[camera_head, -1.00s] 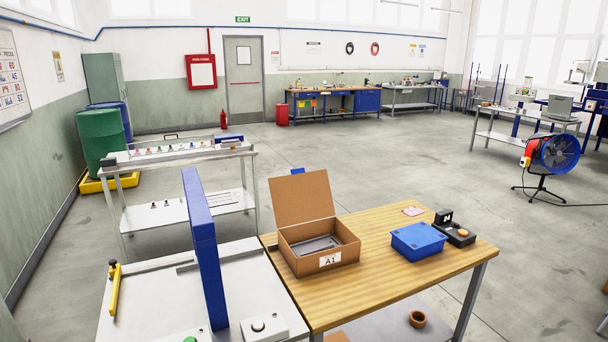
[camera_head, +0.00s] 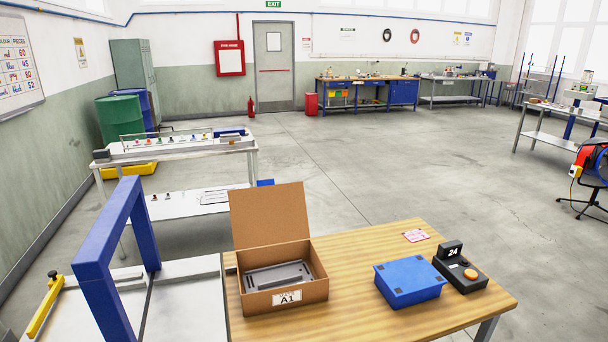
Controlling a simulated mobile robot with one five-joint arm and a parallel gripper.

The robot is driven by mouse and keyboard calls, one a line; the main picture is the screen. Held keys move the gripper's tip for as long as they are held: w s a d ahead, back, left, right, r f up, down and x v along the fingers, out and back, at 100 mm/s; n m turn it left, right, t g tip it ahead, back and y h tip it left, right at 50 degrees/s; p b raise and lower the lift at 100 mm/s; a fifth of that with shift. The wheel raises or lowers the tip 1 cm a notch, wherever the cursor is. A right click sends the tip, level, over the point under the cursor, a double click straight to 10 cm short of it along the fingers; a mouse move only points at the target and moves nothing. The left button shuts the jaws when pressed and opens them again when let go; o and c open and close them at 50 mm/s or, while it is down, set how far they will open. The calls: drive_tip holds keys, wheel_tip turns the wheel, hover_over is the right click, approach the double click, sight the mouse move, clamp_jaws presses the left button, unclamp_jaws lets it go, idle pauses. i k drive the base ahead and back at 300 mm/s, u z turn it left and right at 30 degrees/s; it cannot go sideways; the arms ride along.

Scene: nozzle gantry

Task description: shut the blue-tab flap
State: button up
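An open cardboard box (camera_head: 285,297) labelled A1 stands on the wooden table. Its one visible flap (camera_head: 270,217) stands upright at the back edge, leaning slightly back. A small blue tab (camera_head: 265,182) shows at the middle of the flap's top edge. A grey part (camera_head: 279,276) lies inside the box. The inside is open to view from above. My gripper is not in view, so its state and its place relative to the flap do not show.
A blue gantry frame (camera_head: 146,225) rises over the white table left of the box. A blue case (camera_head: 410,280) and a black device (camera_head: 460,272) reading 24 stand to the right. A pink card (camera_head: 416,236) lies behind them. Bare tabletop separates box and case.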

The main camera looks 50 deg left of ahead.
sight(269, 213)
drive_tip(key=i, duration=6.55)
drive_tip(key=u, duration=4.65)
drive_tip(key=i, duration=1.7)
